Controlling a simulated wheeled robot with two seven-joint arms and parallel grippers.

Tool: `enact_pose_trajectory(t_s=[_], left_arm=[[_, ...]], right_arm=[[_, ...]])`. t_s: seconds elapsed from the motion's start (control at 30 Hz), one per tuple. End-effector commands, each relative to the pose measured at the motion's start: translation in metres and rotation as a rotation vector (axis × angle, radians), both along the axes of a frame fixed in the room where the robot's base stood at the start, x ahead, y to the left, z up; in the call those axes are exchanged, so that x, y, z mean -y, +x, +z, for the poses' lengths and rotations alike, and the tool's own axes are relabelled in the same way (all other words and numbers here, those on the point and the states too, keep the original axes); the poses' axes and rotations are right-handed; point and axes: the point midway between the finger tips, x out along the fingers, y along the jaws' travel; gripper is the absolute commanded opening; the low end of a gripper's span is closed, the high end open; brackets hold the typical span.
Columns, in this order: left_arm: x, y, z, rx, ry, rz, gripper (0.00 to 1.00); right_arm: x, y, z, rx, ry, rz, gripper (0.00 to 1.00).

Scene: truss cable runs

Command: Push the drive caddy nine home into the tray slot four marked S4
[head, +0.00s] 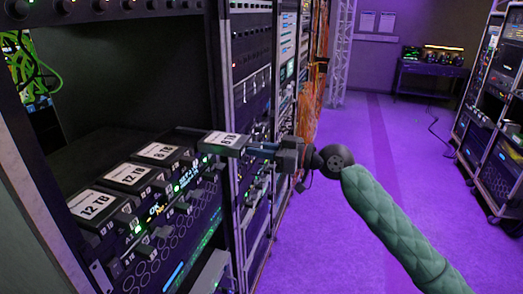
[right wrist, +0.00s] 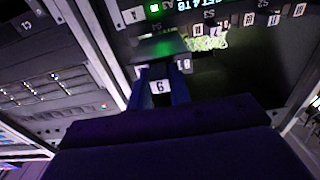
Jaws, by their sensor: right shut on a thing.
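The drive caddy (head: 222,141), a dark block with a white 8 TB label on top, sits at the right end of the row on the drive tray (head: 190,215). My right gripper (head: 258,149) is shut on its near end, which sticks out to the right. In the right wrist view, the blue fingers (right wrist: 161,78) flank a white tag that reads like a 9 or 6, on the caddy (right wrist: 160,50). The far end of the caddy is hard to see, so I cannot tell how deep it sits. My left gripper is out of view.
Several other caddies, labelled 12 TB (head: 93,204) and 8 TB (head: 158,152), sit left of it in the tray. A rack upright (head: 226,80) stands close behind. Purple floor (head: 350,150) to the right is open. Another rack (head: 495,120) stands at far right.

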Motion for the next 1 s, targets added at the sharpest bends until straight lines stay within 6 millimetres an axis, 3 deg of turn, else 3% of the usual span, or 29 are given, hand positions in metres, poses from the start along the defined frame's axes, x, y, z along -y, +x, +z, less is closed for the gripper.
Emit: enact_pose_trajectory(t_s=[1.0], left_arm=[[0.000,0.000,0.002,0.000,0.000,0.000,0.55]], right_arm=[[-0.023,0.007,0.001,0.001,0.001,0.000,0.00]])
